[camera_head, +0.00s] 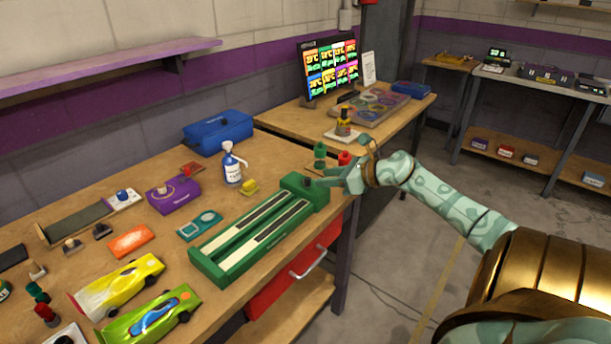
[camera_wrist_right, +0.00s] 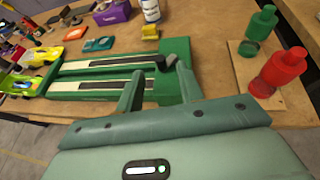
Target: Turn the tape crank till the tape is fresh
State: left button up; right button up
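The green tape unit (camera_head: 250,240) lies along the bench's front edge, with two long dark-and-pale strips; it also shows in the right wrist view (camera_wrist_right: 100,78). A dark crank knob (camera_head: 307,182) sits on the raised block at its right end, and shows in the right wrist view (camera_wrist_right: 166,62). My right gripper (camera_head: 322,181) is at this end, low over the block. In the right wrist view its two fingers (camera_wrist_right: 158,75) stand apart, with the knob close to the tips; whether they touch it I cannot tell. My left gripper is not in view.
A red bottle (camera_wrist_right: 277,72) and a green bottle (camera_wrist_right: 260,24) stand on a small board right of the unit. A yellow car (camera_head: 120,287) and a green car (camera_head: 150,316) lie at the left. A white-and-blue bottle (camera_head: 233,168) stands behind the unit.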

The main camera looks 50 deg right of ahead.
aim_at(307, 178)
jog(key=b+x, duration=0.1)
jog(key=x, duration=0.6)
jog(key=shift+b, duration=0.35)
jog(key=shift+c, duration=0.4)
jog(key=shift+r, duration=0.1)
grip_shut()
